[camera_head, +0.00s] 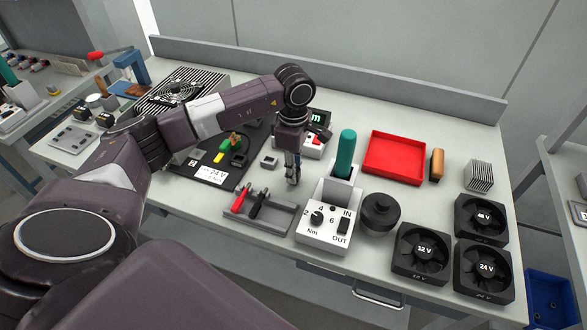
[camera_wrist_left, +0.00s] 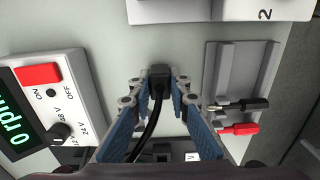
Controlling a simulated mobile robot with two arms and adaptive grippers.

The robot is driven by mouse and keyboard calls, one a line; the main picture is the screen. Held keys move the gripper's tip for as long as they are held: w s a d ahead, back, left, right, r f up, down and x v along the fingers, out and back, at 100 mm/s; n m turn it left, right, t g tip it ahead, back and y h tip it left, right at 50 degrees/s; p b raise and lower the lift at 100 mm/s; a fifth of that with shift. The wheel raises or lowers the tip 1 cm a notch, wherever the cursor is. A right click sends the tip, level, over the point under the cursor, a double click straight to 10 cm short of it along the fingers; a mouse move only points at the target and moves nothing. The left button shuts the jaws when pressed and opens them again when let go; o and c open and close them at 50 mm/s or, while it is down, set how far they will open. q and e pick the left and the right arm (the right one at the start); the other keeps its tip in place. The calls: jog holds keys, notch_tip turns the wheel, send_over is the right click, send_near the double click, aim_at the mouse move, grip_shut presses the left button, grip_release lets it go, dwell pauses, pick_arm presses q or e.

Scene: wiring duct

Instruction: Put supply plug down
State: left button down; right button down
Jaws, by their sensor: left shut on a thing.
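My left gripper (camera_head: 292,178) is above the middle of the bench, between the black 24 V board (camera_head: 213,170) and the white torque box (camera_head: 325,225). In the left wrist view its fingers (camera_wrist_left: 160,86) are shut on the supply plug (camera_wrist_left: 159,73), a small black connector with a black cable running back between the fingers. In the head view the plug is hidden by the gripper. The white supply box (camera_wrist_left: 62,100) with a red switch, knob and green display is left of the plug in the wrist view. My right gripper is not in view.
A grey tray (camera_head: 283,218) holds a red probe (camera_head: 241,198) and a black probe (camera_head: 258,203). A small grey block (camera_head: 269,159) stands left of the gripper. Red tray (camera_head: 393,158), black puck (camera_head: 380,212) and several fans (camera_head: 421,253) fill the right side.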

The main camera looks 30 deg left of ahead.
pick_arm(q)
jog(key=c, duration=2.3)
grip_release()
jog(key=shift+f, duration=0.15)
jog(key=o, duration=0.5)
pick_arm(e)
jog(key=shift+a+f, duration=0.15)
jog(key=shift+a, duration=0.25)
